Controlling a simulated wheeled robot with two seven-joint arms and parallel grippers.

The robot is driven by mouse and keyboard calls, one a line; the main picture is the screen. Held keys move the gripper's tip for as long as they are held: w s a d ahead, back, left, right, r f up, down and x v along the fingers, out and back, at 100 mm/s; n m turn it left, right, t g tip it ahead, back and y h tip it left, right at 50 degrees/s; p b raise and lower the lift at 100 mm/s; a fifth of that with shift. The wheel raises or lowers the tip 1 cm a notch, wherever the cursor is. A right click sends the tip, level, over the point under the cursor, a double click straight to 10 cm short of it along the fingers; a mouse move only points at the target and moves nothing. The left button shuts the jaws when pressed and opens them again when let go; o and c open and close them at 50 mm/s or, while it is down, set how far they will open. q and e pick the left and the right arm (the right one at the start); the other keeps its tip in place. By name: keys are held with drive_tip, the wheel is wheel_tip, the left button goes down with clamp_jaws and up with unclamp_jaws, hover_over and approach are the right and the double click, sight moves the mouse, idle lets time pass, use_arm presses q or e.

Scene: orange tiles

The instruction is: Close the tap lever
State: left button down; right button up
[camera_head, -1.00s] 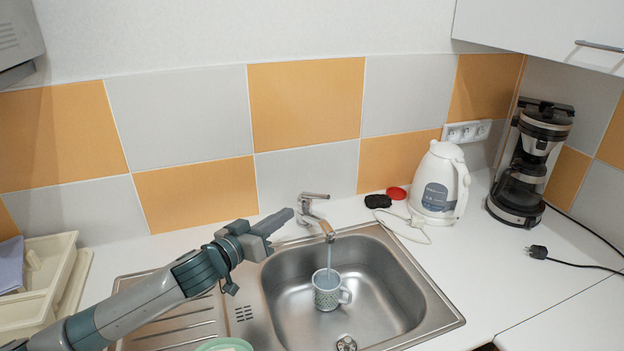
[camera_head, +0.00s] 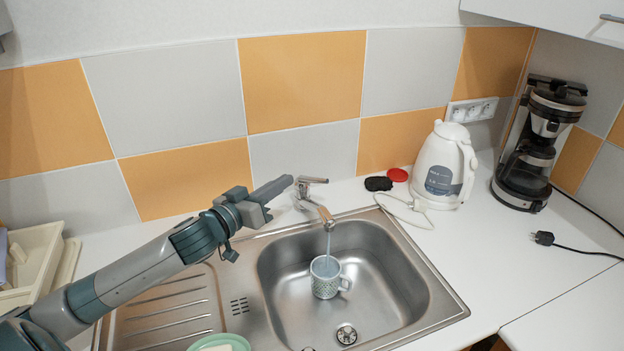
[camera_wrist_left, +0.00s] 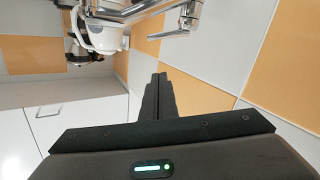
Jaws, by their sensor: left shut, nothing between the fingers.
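The chrome tap (camera_head: 322,212) stands behind the sink, and water runs from its spout into a patterned mug (camera_head: 325,280) in the basin. Its lever (camera_head: 314,180) sits on top and points right in the head view. My left gripper (camera_head: 286,182) is shut and empty, just left of the lever at about its height; a small gap seems to separate them. In the left wrist view, the shut fingers (camera_wrist_left: 158,82) point toward the tap (camera_wrist_left: 150,14), with its chrome parts above them and apart. My right gripper is not in view.
The steel sink (camera_head: 450,303) has a drainboard at left with a green dish (camera_head: 220,343). A white kettle (camera_head: 445,165), black pad (camera_head: 378,184), red lid (camera_head: 397,175) and coffee maker (camera_head: 528,150) stand right. A cream tray (camera_head: 38,262) is at far left.

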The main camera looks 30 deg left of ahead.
use_arm(q)
drive_tip(key=w, duration=0.1)
drive_tip(key=p, duration=0.4)
hover_over(322, 180)
drive_tip(key=s+a, duration=0.3)
drive_tip(key=f, duration=0.1)
drive_tip(key=d+f, duration=0.1)
drive_tip(key=shift+d+f, duration=0.1)
drive_tip(key=shift+f, duration=0.2)
drive_tip(key=shift+w+d+f, duration=0.1)
drive_tip(key=shift+d+f, duration=0.1)
drive_tip(key=shift+f, duration=0.6)
drive_tip(key=shift+d+f+m+p, duration=0.35)
drive_tip(key=shift+f+m, duration=0.15)
drive_tip(key=shift+m, duration=0.4)
drive_tip(key=shift+d+f+m, duration=0.1)
drive_tip(key=shift+f+m, duration=0.05)
drive_tip(key=shift+m, duration=0.15)
